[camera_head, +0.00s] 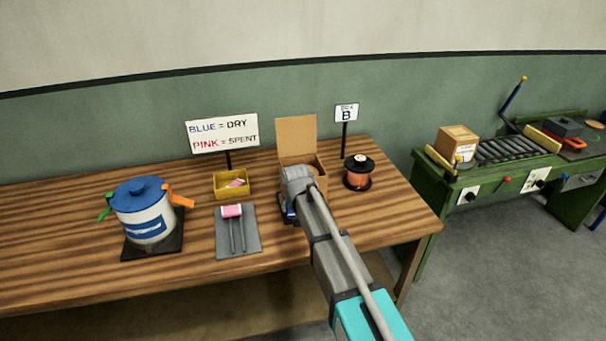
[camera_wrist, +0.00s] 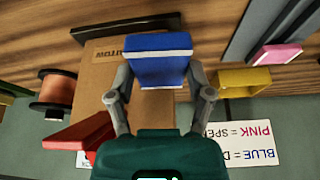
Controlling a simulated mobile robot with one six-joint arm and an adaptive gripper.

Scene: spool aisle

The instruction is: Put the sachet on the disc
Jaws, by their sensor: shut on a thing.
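The sachet (camera_wrist: 158,66) is blue with a white stripe. My gripper (camera_wrist: 162,80) is shut on it, with one finger at each side. In the head view my gripper (camera_head: 293,196) is in front of the open cardboard box (camera_head: 296,132), and a bit of the sachet's blue (camera_head: 290,210) shows beside it. In the wrist view the box (camera_wrist: 100,65) lies behind the sachet.
A lidded canister (camera_head: 146,218) stands on a black pad at the left. A grey tray (camera_head: 247,249) holds a pink piece and two rods. Behind it are a yellow bin (camera_head: 233,191) and a blue/pink sign (camera_head: 222,133). Sign B (camera_head: 346,114) stands behind the spool. The bench's right end is clear.

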